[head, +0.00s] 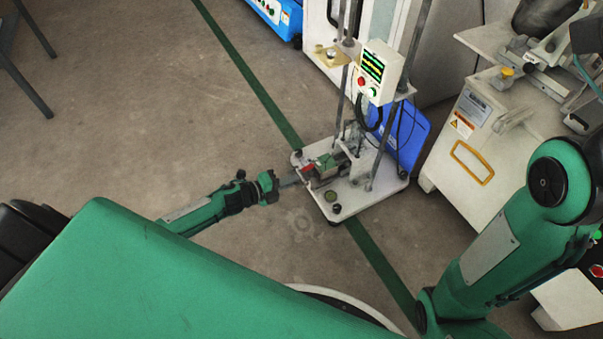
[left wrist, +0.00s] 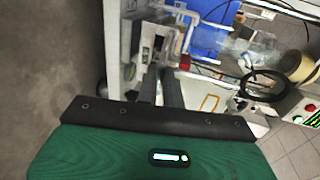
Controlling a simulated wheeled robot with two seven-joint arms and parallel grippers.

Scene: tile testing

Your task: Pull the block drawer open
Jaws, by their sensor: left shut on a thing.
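The block drawer (head: 311,171) is on the low side of a small testing machine (head: 338,195) with a white base plate and upright posts. A red part shows beside it. My left gripper (head: 297,179) reaches in from the left and is shut on the drawer's front end. In the left wrist view, my left gripper's two dark fingers (left wrist: 161,78) point at the machine's grey-and-white front part (left wrist: 148,45). The exact grip spot is small and partly hidden by the fingers. My right gripper is out of view; only my right arm shows at the right.
A control box (head: 381,71) with a green display is mounted on the machine's posts. A blue panel (head: 411,137) stands behind it. A white cabinet (head: 478,150) stands to the right. The floor (head: 150,110) left of the machine is clear.

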